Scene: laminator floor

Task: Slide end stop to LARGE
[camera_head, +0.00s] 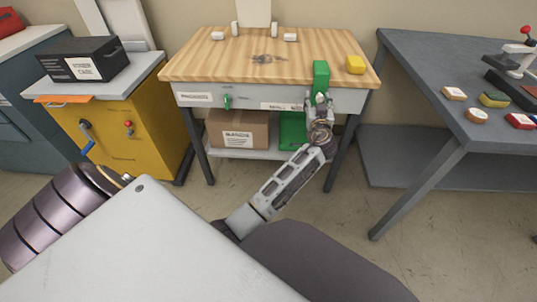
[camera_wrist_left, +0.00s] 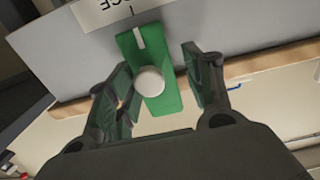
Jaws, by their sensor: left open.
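The end stop shows in the head view as an upright green block (camera_head: 321,74) at the front right edge of the wooden table. In the left wrist view a green piece (camera_wrist_left: 160,103) with a white line and a round white knob (camera_wrist_left: 150,81) fills the space between the fingers. My left gripper (camera_head: 320,99) is at the table front, just below the green block. In the left wrist view my left gripper (camera_wrist_left: 160,78) is open, one finger on each side of the knob, with gaps visible. The SMALL label (camera_head: 273,106) is left of the gripper; I cannot read a LARGE label. My right gripper is out of view.
The wooden table (camera_head: 200,66) also carries a yellow block (camera_head: 355,65) and small white blocks at the back. A green handle (camera_head: 227,102) sits on its front. A cardboard box (camera_head: 240,122) stands on the shelf below. A grey table (camera_head: 425,75) stands right.

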